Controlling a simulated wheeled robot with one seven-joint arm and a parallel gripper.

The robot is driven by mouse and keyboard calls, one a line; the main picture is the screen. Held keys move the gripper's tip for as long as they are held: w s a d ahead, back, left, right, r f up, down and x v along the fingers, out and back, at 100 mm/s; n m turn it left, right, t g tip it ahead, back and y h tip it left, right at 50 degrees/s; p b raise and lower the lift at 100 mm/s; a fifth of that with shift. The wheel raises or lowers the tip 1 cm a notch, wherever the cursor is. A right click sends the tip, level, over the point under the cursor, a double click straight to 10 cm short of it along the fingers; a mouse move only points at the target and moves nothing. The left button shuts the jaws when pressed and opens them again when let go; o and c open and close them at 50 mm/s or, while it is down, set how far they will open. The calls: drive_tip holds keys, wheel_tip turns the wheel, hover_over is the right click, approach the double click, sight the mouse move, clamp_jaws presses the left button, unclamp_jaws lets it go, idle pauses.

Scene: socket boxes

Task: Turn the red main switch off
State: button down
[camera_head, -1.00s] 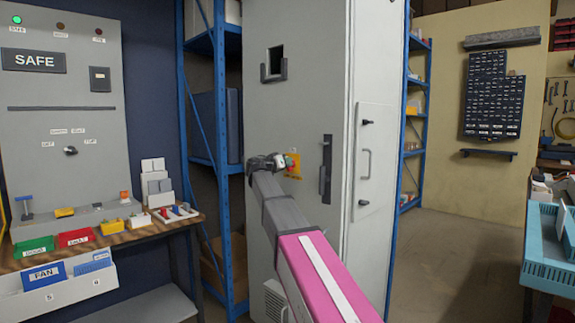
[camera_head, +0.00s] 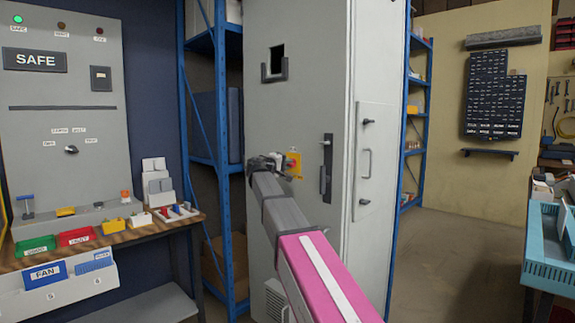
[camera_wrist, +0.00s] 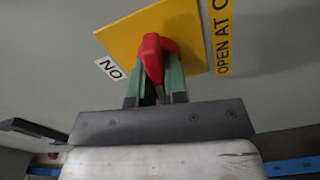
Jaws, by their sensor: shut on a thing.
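The red main switch (camera_wrist: 152,52) sits on a yellow plate (camera_wrist: 196,42) on the grey cabinet (camera_head: 300,90). In the wrist view the plate looks tilted, with a small white label reading "NO" at its left. My gripper (camera_wrist: 156,77) has its green fingers on either side of the red handle, shut on it, and they hide part of it. In the head view the red switch (camera_head: 292,161) shows just right of my gripper's dark wrist. The fingers are hard to make out there.
A door handle (camera_head: 326,170) stands out on the cabinet right of the switch. A blue shelf (camera_head: 222,150) and a bench (camera_head: 140,232) with coloured bins are to the left. Open floor (camera_head: 450,240) lies to the right.

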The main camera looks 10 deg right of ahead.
drive_tip(key=shift+f+n, duration=0.1)
drive_tip(key=shift+n, duration=1)
drive_tip(key=c, duration=1.1)
unclamp_jaws()
drive_tip(key=shift+c, duration=0.2)
drive_tip(key=v, duration=1.1)
